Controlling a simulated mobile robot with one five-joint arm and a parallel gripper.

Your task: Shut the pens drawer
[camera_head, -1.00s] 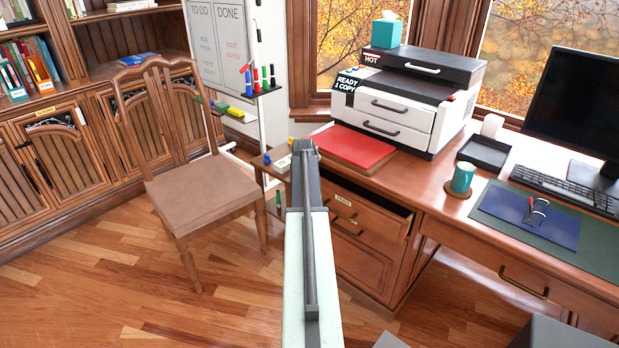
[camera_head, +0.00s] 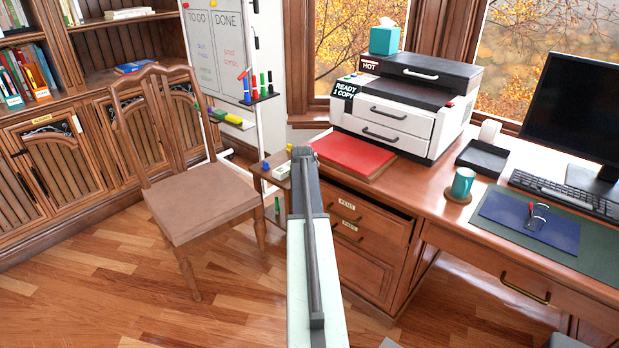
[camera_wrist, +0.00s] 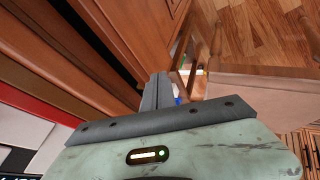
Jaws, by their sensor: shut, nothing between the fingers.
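The pens drawer (camera_head: 372,223) is the top drawer of the desk's left pedestal, with a PENS label and a handle. A dark gap shows between its top edge and the desktop, so it stands partly open. My gripper (camera_head: 302,155) is shut and empty. In the head view it appears at the drawer's left, near the desk's left corner, and my arm hides part of the drawer front. In the wrist view the shut fingers (camera_wrist: 156,92) point along brown wood of the desk. I cannot tell whether they touch it.
A wooden chair (camera_head: 200,200) stands to the left, near a small side table (camera_head: 272,180) with small items. A red folder (camera_head: 353,155) and a printer (camera_head: 400,115) are on the desk. The PADS drawer (camera_head: 370,248) is below. Open floor lies in front.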

